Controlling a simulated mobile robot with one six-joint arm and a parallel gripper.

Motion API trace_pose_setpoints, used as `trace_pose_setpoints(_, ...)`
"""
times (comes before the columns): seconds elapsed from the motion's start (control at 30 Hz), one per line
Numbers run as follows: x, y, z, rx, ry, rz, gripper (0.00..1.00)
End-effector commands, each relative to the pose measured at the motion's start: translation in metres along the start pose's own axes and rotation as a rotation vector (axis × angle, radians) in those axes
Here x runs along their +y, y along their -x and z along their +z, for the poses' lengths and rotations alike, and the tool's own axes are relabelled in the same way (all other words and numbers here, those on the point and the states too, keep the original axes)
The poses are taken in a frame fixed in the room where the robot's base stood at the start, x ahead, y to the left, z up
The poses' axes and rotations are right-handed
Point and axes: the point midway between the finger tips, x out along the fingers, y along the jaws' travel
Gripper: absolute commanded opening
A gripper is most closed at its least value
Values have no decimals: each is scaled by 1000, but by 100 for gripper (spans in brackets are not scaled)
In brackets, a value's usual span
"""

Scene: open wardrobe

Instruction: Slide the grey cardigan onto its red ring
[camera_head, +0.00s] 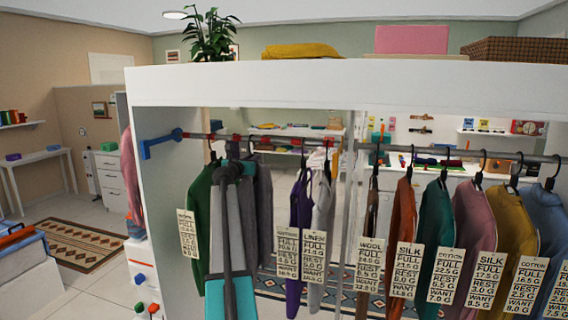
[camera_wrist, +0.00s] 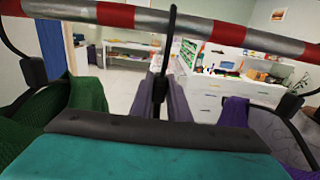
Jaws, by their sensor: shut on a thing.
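The grey cardigan (camera_head: 262,190) hangs from the rail just right of my gripper (camera_head: 236,166) in the head view. In the wrist view, a black hanger hook (camera_wrist: 161,60) stands upright in the middle, crossing in front of the rail, with grey cloth (camera_wrist: 181,103) below it. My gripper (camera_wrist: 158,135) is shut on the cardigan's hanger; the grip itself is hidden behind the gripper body. The rail carries red rings (camera_wrist: 225,32), and another red ring (camera_wrist: 115,14) is left of the hook. The hook is between these two, apart from both.
A green garment (camera_head: 198,215) hangs close on the left and a purple one (camera_head: 299,205) on the right. More tagged garments, such as an orange one (camera_head: 402,235), fill the right side. A blue bracket (camera_head: 160,141) holds the rail's left end. A white upright (camera_head: 345,195) stands mid-wardrobe.

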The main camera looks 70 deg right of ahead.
Motion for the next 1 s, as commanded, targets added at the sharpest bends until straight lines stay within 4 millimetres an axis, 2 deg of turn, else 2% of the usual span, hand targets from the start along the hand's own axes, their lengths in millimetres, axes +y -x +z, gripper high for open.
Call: trace_pose_setpoints(1.0, 52, 0, 0, 0, 2, 1, 0)
